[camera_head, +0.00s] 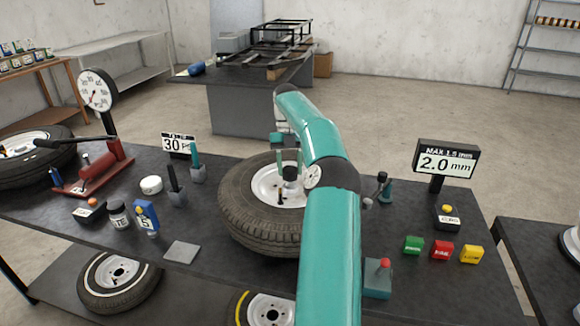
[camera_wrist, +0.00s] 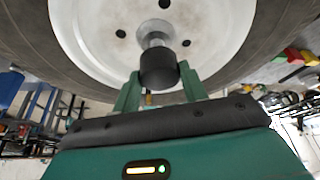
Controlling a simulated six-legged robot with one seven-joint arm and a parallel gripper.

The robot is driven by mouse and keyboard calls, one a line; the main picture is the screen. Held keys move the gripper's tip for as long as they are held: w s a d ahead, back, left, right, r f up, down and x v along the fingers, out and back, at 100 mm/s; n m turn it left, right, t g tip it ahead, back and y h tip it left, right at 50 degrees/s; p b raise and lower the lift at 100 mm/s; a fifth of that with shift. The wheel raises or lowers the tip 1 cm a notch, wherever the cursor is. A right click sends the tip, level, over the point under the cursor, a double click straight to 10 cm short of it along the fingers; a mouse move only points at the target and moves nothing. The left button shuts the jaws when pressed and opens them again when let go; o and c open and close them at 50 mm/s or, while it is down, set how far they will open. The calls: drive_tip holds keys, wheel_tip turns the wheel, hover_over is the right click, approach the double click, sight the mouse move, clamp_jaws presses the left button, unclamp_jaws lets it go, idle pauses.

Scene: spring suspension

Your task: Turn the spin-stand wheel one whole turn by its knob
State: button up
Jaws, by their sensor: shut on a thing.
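The spin-stand wheel (camera_head: 240,208) has a black tyre and a white rim, and it stands on the dark bench, partly hidden behind my teal arm. Its rim fills the top of the wrist view (camera_wrist: 90,35). A black knob (camera_head: 290,174) sticks out from the rim; it also shows in the wrist view (camera_wrist: 158,70). My gripper (camera_head: 289,160) is at the wheel face, its two teal fingers on either side of the knob, shut on it. The fingers also show in the wrist view (camera_wrist: 160,88).
A display (camera_head: 446,162) reads 2.0 mm with "MAX 1.5 mm" above. Green (camera_head: 413,245), red (camera_head: 442,250) and yellow (camera_head: 471,254) blocks lie to the right. A red-knobbed teal box (camera_head: 378,278) stands beside my arm. Bottles and a red jack (camera_head: 95,172) stand left.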

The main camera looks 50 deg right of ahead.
drive_tip(key=shift+n, duration=0.6)
drive_tip(key=o, duration=1.4)
drive_tip(key=shift+m, duration=0.5)
